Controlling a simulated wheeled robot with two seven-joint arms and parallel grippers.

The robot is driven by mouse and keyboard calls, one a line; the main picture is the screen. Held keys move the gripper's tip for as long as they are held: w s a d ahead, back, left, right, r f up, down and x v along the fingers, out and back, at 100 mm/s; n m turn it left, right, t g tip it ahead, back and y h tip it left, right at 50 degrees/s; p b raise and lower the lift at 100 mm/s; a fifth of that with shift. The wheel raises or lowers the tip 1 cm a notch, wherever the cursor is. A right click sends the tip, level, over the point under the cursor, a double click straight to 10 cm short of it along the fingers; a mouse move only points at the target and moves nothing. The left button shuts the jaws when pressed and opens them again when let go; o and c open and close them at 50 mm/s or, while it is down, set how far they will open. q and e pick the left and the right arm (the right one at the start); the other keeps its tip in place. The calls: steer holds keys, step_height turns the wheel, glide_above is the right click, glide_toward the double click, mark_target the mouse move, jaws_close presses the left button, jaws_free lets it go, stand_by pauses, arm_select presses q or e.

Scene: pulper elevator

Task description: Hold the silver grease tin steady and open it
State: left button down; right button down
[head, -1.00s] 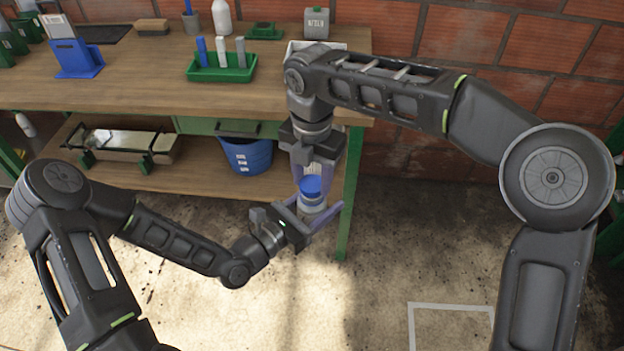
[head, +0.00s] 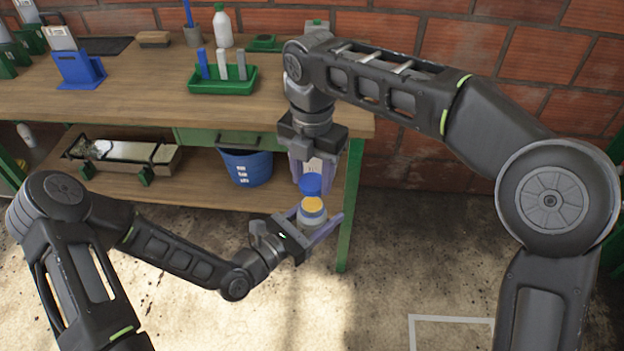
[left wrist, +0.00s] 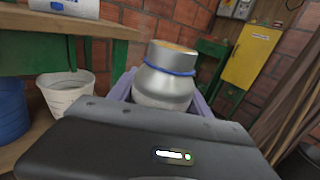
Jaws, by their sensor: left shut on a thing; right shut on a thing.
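The silver grease tin (head: 313,217) is upright between the fingers of my left gripper (head: 311,223), which is shut on its body. Its open mouth shows yellow-orange grease (head: 313,204). In the left wrist view the silver tin (left wrist: 165,88) has a blue ring round its neck and an orange strip at its top. The blue lid (head: 311,185) is off the tin, just above its mouth. My right gripper (head: 313,178) points down from above and is shut on the lid. The right gripper does not show in the left wrist view.
A wooden workbench (head: 140,95) stands behind, with a green tray (head: 222,86) of blocks on top. A blue bucket (head: 247,167) sits on its lower shelf. The bench's green leg (head: 350,205) is close behind the grippers. The floor in front is clear.

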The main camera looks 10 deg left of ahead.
arm_select(q)
steer(key=shift+r, duration=0.1)
